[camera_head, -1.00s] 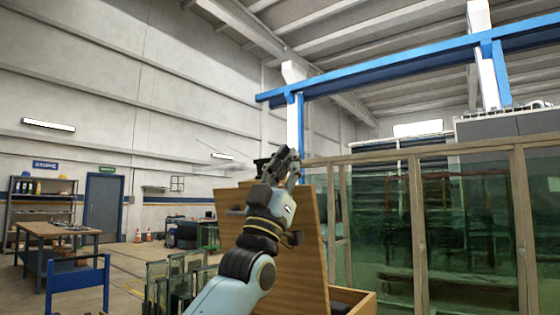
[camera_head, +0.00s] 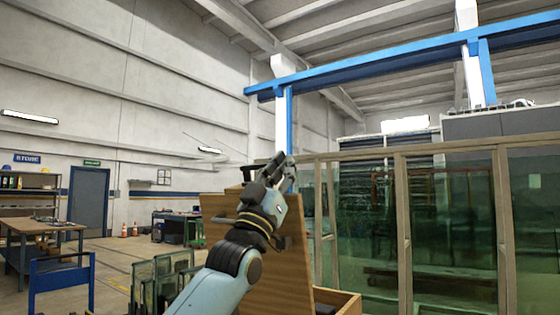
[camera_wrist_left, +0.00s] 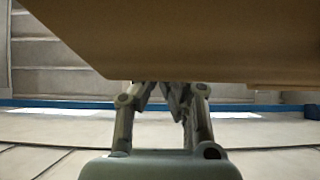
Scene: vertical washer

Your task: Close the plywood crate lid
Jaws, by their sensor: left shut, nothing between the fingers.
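The plywood crate lid (camera_head: 291,262) stands raised, nearly upright and tilted, in the head view. A bit of the open crate (camera_head: 347,303) shows at its lower right, with a dark interior. My left gripper (camera_head: 281,160) is at the lid's top edge, and its fingers are shut with nothing between them. In the left wrist view the plywood panel (camera_wrist_left: 190,40) fills the top and hides the tips of my left gripper (camera_wrist_left: 160,92). I cannot tell whether the fingers touch the lid. My left arm covers part of the lid. My right gripper is not in view.
Green glass panels in a frame (camera_head: 450,225) stand right behind the crate. Upright glass sheets (camera_head: 160,280) stand to the left of the lid.

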